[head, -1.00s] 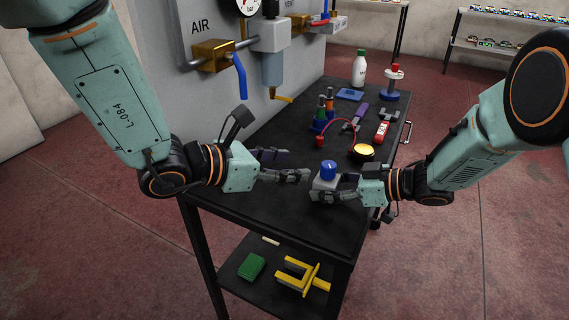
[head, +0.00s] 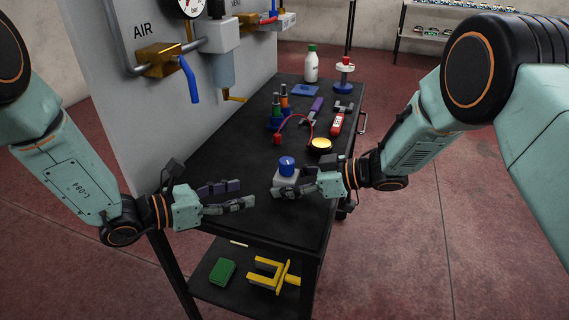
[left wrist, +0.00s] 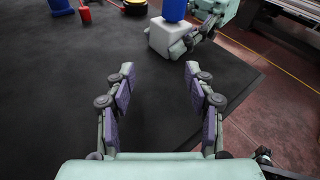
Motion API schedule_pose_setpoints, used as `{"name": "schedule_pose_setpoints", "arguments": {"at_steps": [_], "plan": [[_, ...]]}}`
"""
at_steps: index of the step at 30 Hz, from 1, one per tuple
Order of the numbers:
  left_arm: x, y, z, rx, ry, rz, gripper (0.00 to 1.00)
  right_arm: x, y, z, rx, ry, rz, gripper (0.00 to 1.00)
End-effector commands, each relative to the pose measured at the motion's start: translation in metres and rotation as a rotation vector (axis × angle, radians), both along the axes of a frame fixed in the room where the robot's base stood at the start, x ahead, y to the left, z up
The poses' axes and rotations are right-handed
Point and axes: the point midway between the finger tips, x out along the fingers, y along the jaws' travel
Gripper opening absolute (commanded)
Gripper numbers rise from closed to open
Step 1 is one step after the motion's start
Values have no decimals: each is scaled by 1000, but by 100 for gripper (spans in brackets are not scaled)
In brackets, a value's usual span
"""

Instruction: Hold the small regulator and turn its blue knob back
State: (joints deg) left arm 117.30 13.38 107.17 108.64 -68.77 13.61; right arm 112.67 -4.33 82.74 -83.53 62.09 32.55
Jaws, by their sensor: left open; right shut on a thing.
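The small regulator (head: 285,180) is a light grey block with a blue knob (head: 287,166) on top. It stands upright at the near part of the black table. My right gripper (head: 293,186) is shut on the grey block from the right. My left gripper (head: 246,194) is open and empty, to the left of the regulator and apart from it. In the left wrist view the grey block (left wrist: 170,36) and the lower part of the blue knob (left wrist: 174,9) show beyond my open fingers (left wrist: 158,80); the knob's top is cut off there.
A panel with a blue lever (head: 190,80) stands at the left. The table's lower shelf holds a green block (head: 222,272) and a yellow part (head: 275,274).

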Motion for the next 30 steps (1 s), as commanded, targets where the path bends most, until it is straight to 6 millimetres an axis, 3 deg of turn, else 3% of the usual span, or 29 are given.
{"name": "schedule_pose_setpoints", "arguments": {"at_steps": [3,8,14,30], "plan": [[7,8,7,-64,-88,-70,54,0,0,-1,-1,2,1,6],[8,6,34,-120,-181,-164,54,0,0,-1,-1,2,1,6],[7,-4,39,-143,-189,-185,54,0,0,-1,-1,2,1,6],[42,-86,39,-142,-187,-184,54,0,0,0,-1,2,1,6]]}}
